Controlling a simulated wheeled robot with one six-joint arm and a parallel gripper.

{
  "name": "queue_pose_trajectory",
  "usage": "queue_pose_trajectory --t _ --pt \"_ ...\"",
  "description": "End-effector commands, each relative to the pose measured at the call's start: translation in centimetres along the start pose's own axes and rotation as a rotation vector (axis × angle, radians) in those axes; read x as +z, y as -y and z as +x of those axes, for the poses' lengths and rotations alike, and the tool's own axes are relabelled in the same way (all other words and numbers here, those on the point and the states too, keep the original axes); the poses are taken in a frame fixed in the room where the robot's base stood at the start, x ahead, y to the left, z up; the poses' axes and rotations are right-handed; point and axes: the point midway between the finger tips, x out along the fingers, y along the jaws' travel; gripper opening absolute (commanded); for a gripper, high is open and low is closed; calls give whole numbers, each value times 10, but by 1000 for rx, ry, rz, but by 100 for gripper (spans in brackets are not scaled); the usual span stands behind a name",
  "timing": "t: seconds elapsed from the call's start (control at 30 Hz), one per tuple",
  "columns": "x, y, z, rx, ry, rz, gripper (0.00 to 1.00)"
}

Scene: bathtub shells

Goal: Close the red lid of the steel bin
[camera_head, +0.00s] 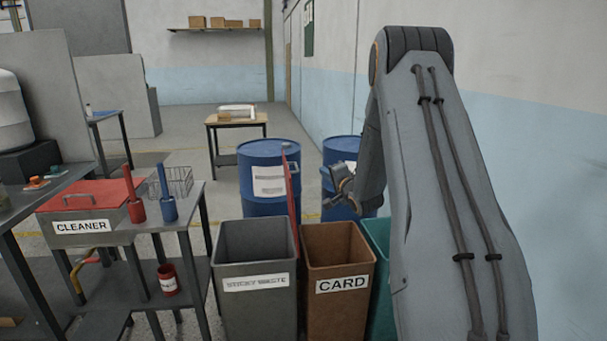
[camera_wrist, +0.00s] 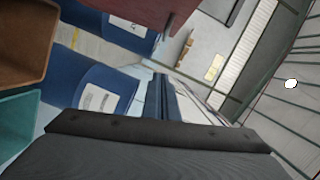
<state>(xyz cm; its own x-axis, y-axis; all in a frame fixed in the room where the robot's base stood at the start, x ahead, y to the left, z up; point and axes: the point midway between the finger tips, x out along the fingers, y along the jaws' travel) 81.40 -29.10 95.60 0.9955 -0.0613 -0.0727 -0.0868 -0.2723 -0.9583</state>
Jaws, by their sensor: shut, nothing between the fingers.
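The steel bin (camera_head: 255,312) is grey, open-topped and labelled "STICKY WASTE"; it stands in the lower middle of the head view. Its red lid (camera_head: 291,195) stands raised, nearly upright and almost edge-on, along the bin's right side, with a small grey handle near its top. Part of the lid also shows as a dark red panel at the top of the wrist view (camera_wrist: 125,12). My gripper (camera_head: 333,187) is to the right of the lid, above the card bin, with a visible gap between them. Its fingers are shut and empty.
A brown bin labelled "CARD" (camera_head: 340,304) and a teal bin (camera_head: 377,247) stand right of the steel bin. Blue drums (camera_head: 262,200) stand behind. At left, a bench holds a box labelled "CLEANER" (camera_head: 82,226) with its own closed red lid. The wall is close on the right.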

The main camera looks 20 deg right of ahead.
Motion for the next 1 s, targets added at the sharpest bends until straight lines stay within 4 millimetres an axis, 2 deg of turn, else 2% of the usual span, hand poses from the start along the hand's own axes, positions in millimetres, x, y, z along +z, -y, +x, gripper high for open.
queue_pose_trajectory --t 0.17,0.63,0.8,1.0 --pt "-1 1 16 -13 2 12 0" --pt "0 2 102 -12 2 10 0" --pt "25 3 106 -10 3 12 0" --pt "36 3 109 -10 1 11 0"
